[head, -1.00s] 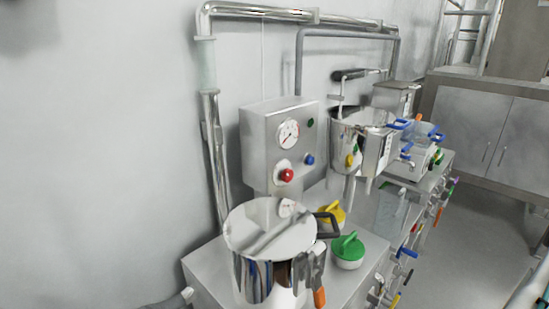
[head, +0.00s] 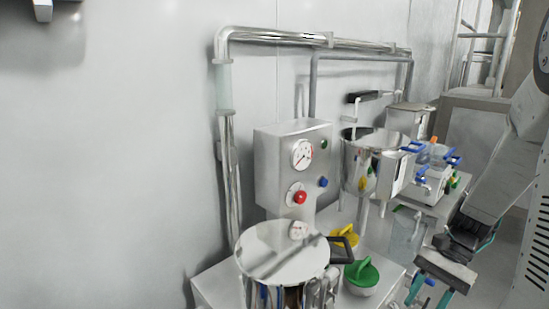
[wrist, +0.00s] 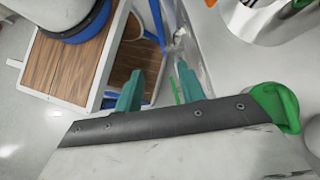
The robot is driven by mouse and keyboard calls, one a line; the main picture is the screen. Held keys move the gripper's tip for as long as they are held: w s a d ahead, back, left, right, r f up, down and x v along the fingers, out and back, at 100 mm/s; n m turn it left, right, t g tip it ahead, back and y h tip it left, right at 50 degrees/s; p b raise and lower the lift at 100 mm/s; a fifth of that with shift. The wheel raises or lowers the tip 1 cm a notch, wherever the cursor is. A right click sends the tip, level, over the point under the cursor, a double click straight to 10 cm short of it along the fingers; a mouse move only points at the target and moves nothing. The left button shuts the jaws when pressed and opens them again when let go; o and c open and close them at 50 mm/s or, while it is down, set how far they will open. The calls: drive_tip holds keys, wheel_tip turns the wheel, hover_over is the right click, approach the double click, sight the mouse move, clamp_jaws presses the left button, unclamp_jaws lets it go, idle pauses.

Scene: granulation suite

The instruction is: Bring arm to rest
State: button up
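My gripper (head: 430,292) is at the lower right of the head view, with its arm reaching down from the right edge. Its two teal fingers stand apart, and nothing shows between them. In the wrist view the open fingers (wrist: 160,88) point away over a gap beside a wood-topped cart or box (wrist: 75,62). I cannot tell from the views how high the gripper is above the things below.
A gauge box (head: 290,170) and a steel vessel (head: 370,165) stand behind. The wall at left is bare.

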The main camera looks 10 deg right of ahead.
drive_tip(key=s+a+r+n+t+h, duration=0.2)
drive_tip(key=s+a+r+n+h, duration=0.1)
drive_tip(key=a+r+n, duration=0.3)
drive_tip(key=s+a+r+n+t+h, duration=0.3)
drive_tip(key=a+r+n, duration=0.4)
drive_tip(key=r, duration=0.3)
drive_tip(key=shift+s+a+r+h, duration=0.3)
drive_tip(key=shift+s+h, duration=0.25)
drive_tip(key=shift+h, duration=0.55)
